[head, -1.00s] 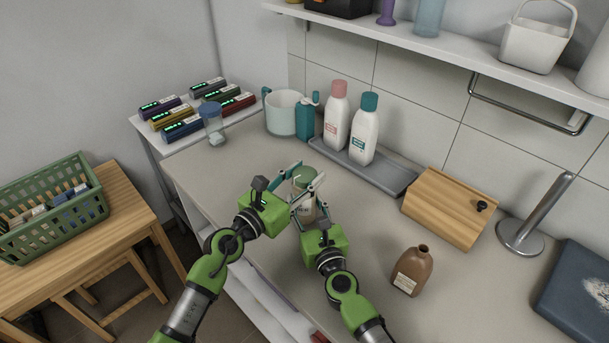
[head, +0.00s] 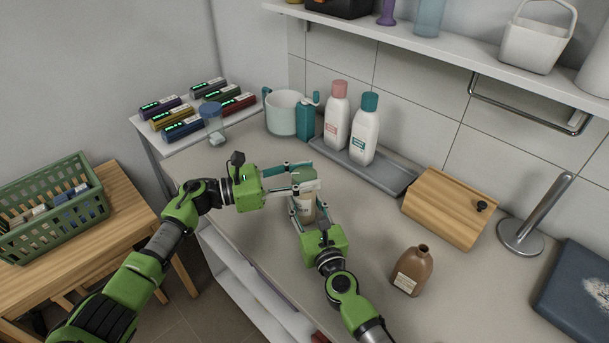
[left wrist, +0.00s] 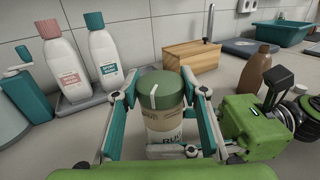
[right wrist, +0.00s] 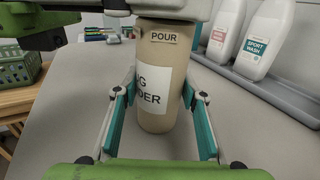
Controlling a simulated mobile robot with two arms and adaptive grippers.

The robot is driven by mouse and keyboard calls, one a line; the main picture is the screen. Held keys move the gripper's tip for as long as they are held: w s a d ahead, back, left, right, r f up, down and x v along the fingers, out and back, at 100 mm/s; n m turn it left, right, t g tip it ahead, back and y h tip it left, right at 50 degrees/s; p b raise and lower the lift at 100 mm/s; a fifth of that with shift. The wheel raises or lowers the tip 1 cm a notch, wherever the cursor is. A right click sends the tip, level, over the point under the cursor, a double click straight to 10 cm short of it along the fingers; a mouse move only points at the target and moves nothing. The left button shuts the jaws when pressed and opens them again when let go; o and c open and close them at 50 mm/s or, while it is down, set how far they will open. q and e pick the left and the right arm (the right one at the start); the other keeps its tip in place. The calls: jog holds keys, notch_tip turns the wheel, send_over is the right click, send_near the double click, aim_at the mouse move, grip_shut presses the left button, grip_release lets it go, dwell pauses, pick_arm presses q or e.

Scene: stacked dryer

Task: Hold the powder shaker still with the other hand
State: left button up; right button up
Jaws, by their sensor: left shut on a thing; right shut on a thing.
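The powder shaker (head: 304,205) stands upright on the counter, a tan cylinder with a white label and a green cap. In the left wrist view its green cap (left wrist: 160,90) shows between the fingers. My left gripper (head: 305,177) comes in from the left and is shut on the shaker's top at the cap. My right gripper (head: 308,212) comes from the front and is shut on the shaker's lower body. In the right wrist view the tan body (right wrist: 158,115) stands between its fingers, with "POUR" near the top; the cap is hidden by my left gripper.
Two white bottles (head: 350,120) stand on a grey tray (head: 385,179) behind. A wooden box (head: 447,207) and a brown bottle (head: 411,270) are on the right. A mug (head: 285,114) and a teal dispenser (head: 306,117) stand at back left. The counter around the shaker is clear.

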pick_arm(q)
jog(key=shift+w+f+m+g, duration=0.1)
jog(key=shift+f+m+g, duration=0.1)
jog(key=shift+m+g, duration=0.55)
jog(key=shift+m+g+h, duration=0.25)
jog(key=shift+g+h, duration=0.05)
jog(key=shift+g, duration=0.55)
jog(key=o, duration=1.2)
jog(key=shift+c, duration=0.2)
jog(key=shift+a, duration=0.1)
jog(key=shift+r, duration=0.1)
jog(key=shift+a, duration=0.25)
jog(key=s+a, duration=0.1)
jog(key=a, duration=1)
jog(key=shift+s+a, duration=0.2)
jog(key=shift+a, duration=0.05)
